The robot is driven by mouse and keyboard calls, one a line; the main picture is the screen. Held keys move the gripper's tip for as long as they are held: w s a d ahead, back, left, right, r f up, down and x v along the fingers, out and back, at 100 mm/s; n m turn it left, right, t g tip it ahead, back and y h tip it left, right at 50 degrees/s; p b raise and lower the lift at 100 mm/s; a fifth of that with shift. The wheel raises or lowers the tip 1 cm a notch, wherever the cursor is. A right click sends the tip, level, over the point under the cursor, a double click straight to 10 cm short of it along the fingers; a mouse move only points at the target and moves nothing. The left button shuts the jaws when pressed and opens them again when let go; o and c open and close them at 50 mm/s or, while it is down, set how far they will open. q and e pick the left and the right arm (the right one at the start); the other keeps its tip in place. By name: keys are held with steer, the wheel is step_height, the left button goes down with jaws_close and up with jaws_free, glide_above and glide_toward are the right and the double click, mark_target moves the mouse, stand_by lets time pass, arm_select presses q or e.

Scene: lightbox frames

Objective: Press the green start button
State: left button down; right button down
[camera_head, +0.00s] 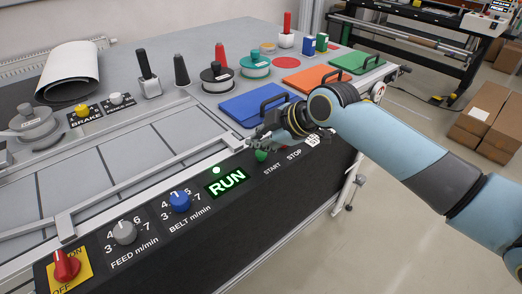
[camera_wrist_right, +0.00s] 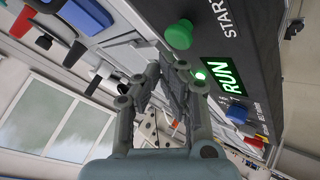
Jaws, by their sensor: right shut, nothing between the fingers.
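The green start button (camera_head: 261,155) sits on the sloped black front panel, left of the STOP label. In the wrist view the button (camera_wrist_right: 179,34) is a round green knob beside the START lettering, beyond the fingertips in the picture. My right gripper (camera_head: 263,138) is just above the button in the head view. Its fingers are shut and empty in the wrist view (camera_wrist_right: 170,72). The fingertips look close to the button but apart from it. My left gripper is not in view.
A RUN display (camera_head: 226,182) is lit green, with a small green light above it. Blue BELT (camera_head: 179,201) and grey FEED (camera_head: 124,232) knobs and a red switch (camera_head: 66,265) lie leftward. A blue folder (camera_head: 244,107) lies behind the gripper.

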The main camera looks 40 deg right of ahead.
mark_target(259, 154)
steer(key=shift+r+p, duration=2.25)
steer(key=shift+r, duration=0.3)
steer(key=shift+f, duration=0.1)
